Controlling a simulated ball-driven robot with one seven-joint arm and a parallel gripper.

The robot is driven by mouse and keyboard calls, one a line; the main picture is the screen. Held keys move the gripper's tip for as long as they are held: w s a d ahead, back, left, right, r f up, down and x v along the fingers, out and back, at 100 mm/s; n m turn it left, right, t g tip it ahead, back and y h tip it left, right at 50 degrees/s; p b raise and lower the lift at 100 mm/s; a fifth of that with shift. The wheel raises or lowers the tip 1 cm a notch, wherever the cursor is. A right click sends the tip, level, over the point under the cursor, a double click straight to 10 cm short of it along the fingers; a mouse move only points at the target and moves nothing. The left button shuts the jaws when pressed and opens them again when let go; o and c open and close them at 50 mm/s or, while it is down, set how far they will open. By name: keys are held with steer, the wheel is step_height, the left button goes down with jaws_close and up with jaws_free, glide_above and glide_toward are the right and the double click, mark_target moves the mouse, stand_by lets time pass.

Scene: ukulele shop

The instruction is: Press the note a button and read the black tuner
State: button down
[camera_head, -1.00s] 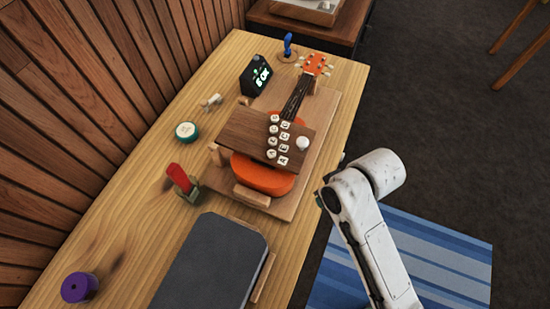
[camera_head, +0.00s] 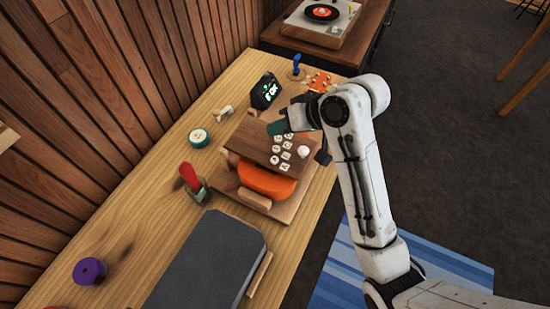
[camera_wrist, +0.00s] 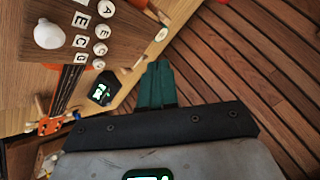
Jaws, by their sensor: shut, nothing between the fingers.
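A dark wooden board with a column of round white buttons and square letter tiles lies across an orange ukulele (camera_head: 268,183). The note A button (camera_wrist: 107,9) is at the top of the round column in the wrist view, and at the near end in the head view (camera_head: 275,160). The black tuner (camera_head: 265,92) stands upright behind, its screen lit green; the reading is too small to be sure. It also shows in the wrist view (camera_wrist: 102,89). My gripper (camera_head: 274,128), with teal fingers, is shut and empty, above the board's far end, apart from the A button.
A white knob (camera_head: 303,151) sits on the board's right. A red-handled clamp (camera_head: 192,181), green-white round tin (camera_head: 199,138), purple roll (camera_head: 90,271) and dark grey pad (camera_head: 212,262) lie on the table. A blue-handled tool (camera_head: 296,66) stands near the tuner. A record player (camera_head: 322,18) is behind.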

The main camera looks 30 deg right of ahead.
steer(key=shift+f, duration=0.15)
steer(key=b, duration=0.8)
glide_above(278, 160)
step_height(278, 160, down, 7)
steer(key=shift+r, duration=0.15)
steer(key=shift+f, duration=0.95)
steer(key=shift+f, duration=0.2)
stand_by(0.8)
steer(key=shift+f, duration=0.2)
steer(key=shift+f, duration=0.55)
stand_by(0.7)
steer(key=shift+r, duration=0.1)
steer(key=shift+r+p, duration=0.9)
